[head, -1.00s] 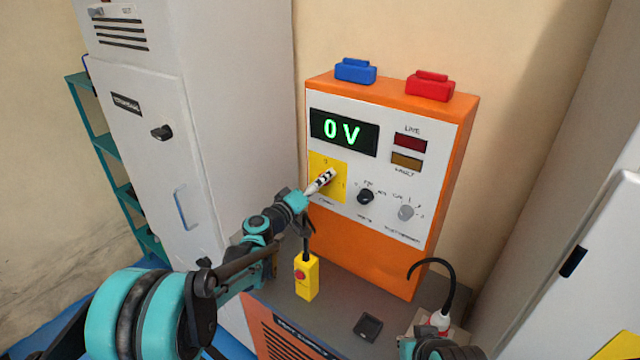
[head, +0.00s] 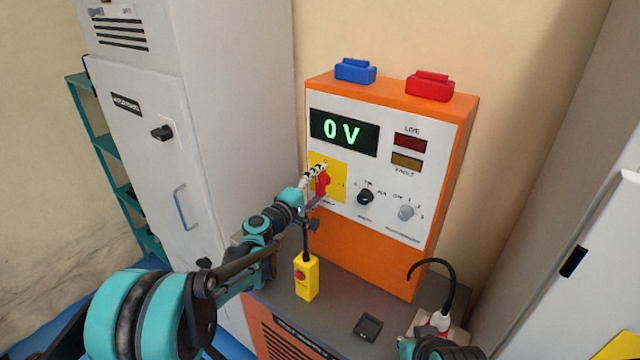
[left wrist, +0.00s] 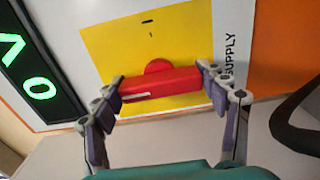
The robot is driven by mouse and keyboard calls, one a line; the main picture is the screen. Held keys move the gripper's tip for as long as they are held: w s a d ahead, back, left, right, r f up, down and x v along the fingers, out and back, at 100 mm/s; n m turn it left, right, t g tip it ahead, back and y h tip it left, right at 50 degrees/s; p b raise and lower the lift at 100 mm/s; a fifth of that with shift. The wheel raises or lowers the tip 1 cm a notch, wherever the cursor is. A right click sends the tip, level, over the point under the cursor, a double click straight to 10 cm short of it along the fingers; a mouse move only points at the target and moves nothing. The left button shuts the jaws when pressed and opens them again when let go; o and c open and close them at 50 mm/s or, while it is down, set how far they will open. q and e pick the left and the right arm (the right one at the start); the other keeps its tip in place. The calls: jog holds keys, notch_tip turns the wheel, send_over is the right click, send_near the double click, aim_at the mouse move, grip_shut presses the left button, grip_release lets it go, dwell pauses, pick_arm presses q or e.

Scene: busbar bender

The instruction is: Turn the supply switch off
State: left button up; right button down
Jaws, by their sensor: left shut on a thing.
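The supply switch has a red handle (head: 323,186) on a yellow plate (head: 341,170) at the left of the orange power unit. In the left wrist view the red handle (left wrist: 165,88) lies between both fingertips of my left gripper (left wrist: 163,88). The handle stands upright on the panel, with its white line at the upper end, toward the 0 mark. In the head view my left gripper (head: 319,174) is shut on the handle and covers part of it. The display (head: 343,131) reads 0 V.
A black knob (head: 366,197) and a grey knob (head: 406,212) sit right of the switch. A grey cabinet (head: 150,130) stands close on the left. A black cable (head: 450,285) curves at lower right.

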dwell(0.4)
pick_arm(q)
jog(key=o, duration=1.2)
jog(key=shift+c, duration=0.2)
jog(key=v, duration=1.2)
